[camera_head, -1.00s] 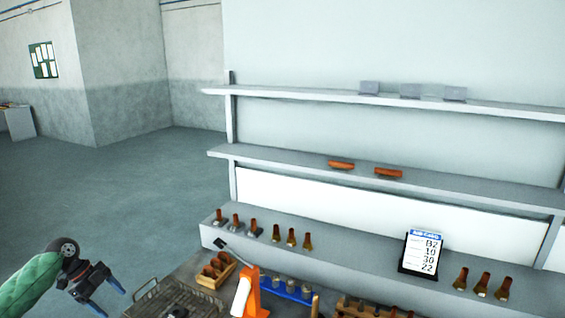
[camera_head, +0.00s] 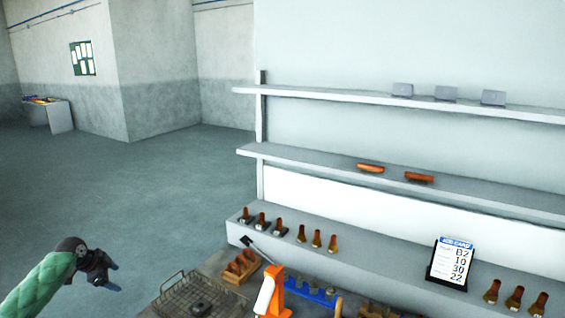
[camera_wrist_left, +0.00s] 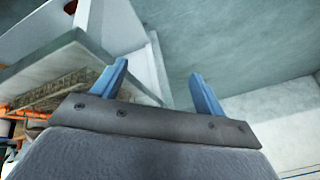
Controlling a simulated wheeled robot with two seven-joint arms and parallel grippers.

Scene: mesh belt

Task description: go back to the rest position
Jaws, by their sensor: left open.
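My left gripper (camera_head: 108,280) is at the lower left in the head view, on the end of my green-sleeved arm. It is over the floor, to the left of the bench and apart from everything. In the left wrist view its two blue fingers (camera_wrist_left: 160,92) stand wide apart with nothing between them. My right gripper is in neither view.
A wire mesh tray (camera_head: 172,303) lies at the bench's near left, beside a wooden block (camera_head: 240,268) of brown-handled pieces. An orange and white device (camera_head: 270,292) and a blue rack (camera_head: 312,292) stand to the right. A card (camera_head: 450,264) leans on the ledge. Floor at left is clear.

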